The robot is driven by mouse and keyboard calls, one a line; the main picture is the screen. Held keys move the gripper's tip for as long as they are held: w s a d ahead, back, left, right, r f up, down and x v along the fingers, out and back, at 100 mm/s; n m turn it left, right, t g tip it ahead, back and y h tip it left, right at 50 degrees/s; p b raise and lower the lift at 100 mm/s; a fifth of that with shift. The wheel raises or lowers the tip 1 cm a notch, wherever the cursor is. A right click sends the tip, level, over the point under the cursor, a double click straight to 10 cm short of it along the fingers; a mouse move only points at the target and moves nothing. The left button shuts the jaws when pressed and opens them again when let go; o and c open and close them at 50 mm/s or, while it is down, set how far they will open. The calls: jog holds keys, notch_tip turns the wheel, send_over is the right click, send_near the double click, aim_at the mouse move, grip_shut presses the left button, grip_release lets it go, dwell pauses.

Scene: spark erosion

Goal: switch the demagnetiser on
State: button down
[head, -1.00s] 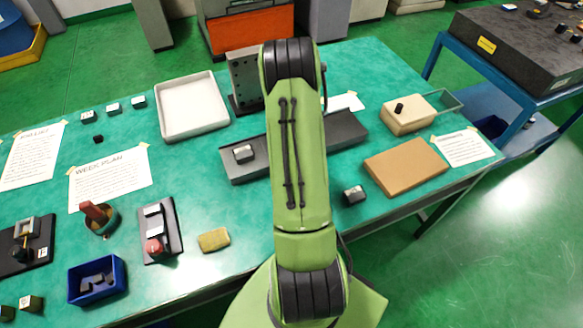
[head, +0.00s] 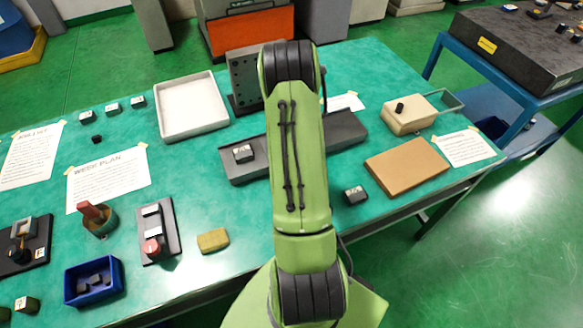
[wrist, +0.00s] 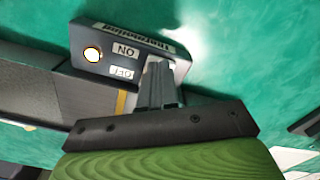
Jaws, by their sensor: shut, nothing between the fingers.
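The demagnetiser's dark control box (wrist: 115,47) shows in the wrist view, with ON and OFF labels and a name label partly covered by glare. A round lamp (wrist: 92,54) on its face glows white inside an orange ring. My gripper (wrist: 160,68) is shut and empty, with its fingertips at the box's face beside the OFF label. The fingers hide whatever lies under them, and I cannot see the switch or tell whether they touch it. In the head view my arm hides the gripper and the control box; the long dark grey bed (head: 345,130) shows on both sides of it.
A white tray (head: 191,128) and a dark drilled plate (head: 243,85) stand behind. A beige box with a black knob (head: 400,106) and a brown board (head: 407,168) lie to the right. A blue bin (head: 80,296) and a red-button unit (head: 165,225) stand front left.

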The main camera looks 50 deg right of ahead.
notch_tip(320, 180, up, 7)
jog(key=p, duration=0.4)
dwell(0.6)
